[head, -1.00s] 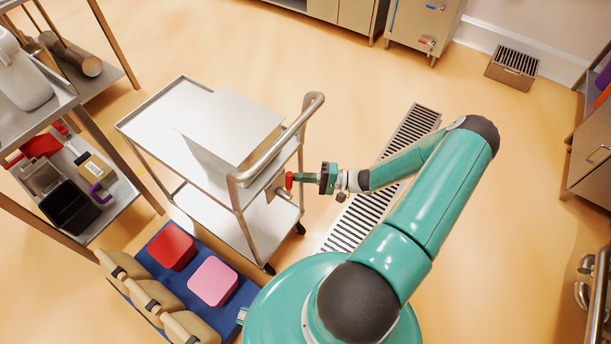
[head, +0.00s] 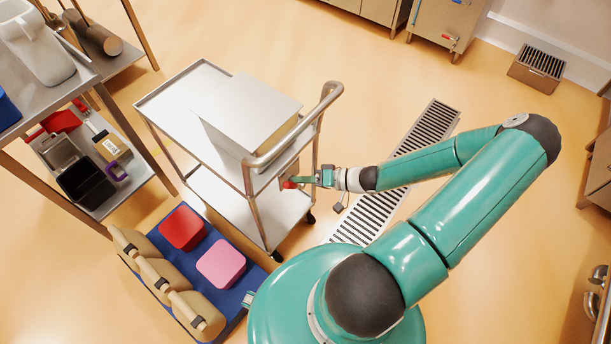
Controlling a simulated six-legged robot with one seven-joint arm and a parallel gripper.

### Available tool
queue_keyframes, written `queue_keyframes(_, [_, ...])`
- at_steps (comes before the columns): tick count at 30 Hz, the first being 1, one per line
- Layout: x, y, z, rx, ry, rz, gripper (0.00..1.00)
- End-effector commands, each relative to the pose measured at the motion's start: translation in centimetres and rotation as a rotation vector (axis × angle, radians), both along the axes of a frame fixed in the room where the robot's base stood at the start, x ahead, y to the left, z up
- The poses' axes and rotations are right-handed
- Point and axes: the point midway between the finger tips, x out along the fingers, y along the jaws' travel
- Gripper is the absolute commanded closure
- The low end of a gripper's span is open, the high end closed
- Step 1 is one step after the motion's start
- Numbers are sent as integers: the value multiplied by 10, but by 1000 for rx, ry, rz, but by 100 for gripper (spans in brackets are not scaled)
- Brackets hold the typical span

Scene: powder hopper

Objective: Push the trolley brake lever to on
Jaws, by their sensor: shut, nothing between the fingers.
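The trolley (head: 193,98) is a silver two-shelf cart with a curved push handle (head: 300,132). A large metal box (head: 250,110) stands on its top shelf. The red-ended brake lever (head: 290,185) sits low on the trolley's right end, below the handle. My gripper (head: 312,180) is shut and empty at the red end of the lever. It seems to touch or nearly touch it; I cannot tell which. The gripper partly covers the lever, and its on or off marking is too small to read.
A floor drain grate (head: 432,125) runs behind my arm. A shelf rack (head: 85,85) stands at left. The floor at right is open.

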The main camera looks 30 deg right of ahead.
Motion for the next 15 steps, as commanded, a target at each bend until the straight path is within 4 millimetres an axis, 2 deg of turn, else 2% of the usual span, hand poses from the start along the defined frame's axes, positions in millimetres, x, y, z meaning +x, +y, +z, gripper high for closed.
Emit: queue_keyframes(15, [-2,5,-1,4,3,3,100])
